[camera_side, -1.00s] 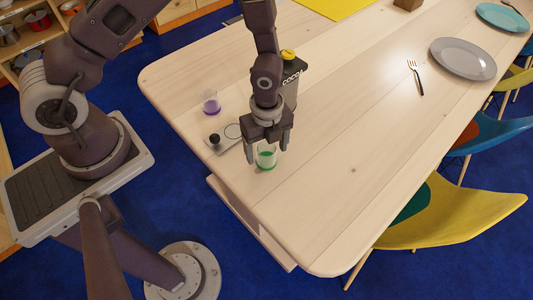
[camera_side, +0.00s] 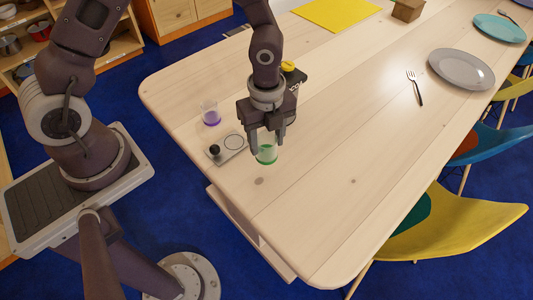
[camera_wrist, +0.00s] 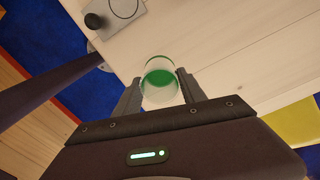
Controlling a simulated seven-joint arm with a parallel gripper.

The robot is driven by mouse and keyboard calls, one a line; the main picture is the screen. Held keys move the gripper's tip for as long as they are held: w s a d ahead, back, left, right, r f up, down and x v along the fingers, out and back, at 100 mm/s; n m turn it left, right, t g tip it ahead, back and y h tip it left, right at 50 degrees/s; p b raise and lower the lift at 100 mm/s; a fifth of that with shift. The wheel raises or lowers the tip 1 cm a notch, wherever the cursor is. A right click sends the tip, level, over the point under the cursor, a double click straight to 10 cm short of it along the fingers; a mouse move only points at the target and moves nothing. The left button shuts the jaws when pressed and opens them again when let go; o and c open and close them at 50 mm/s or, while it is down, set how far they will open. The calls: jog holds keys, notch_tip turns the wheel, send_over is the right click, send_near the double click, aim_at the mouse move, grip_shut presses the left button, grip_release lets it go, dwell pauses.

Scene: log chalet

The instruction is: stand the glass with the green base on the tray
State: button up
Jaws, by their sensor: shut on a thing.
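The clear glass with the green base (camera_side: 266,156) is between the fingers of my gripper (camera_side: 267,146), which is shut on it. It looks upright and a little above the table, to the right of the tray. In the wrist view the glass (camera_wrist: 160,82) sits between both fingertips (camera_wrist: 158,90). The small grey tray (camera_side: 238,136) lies on the table, with a black knob at its left end and a ring outline at its right. The tray (camera_wrist: 128,28) also shows at the top of the wrist view.
A glass with a purple base (camera_side: 210,115) stands behind the tray. A dark carton with a yellow cap (camera_side: 294,75) stands behind my gripper, partly hidden. A fork (camera_side: 415,88) and grey plate (camera_side: 461,69) lie to the right. The table's near part is clear.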

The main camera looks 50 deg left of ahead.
jog(key=shift+w+a+r, duration=0.15)
jog(key=shift+a+r, duration=0.85)
jog(key=shift+r, duration=0.1)
jog(key=a+r, duration=0.1)
jog(key=a, duration=1)
send_over(234, 142)
notch_tip(234, 142, down, 10)
jog(key=shift+r, duration=0.1)
jog(key=shift+f, duration=0.2)
jog(key=o, duration=1.5)
jog(key=shift+c, duration=0.2)
jog(key=shift+r, duration=0.1)
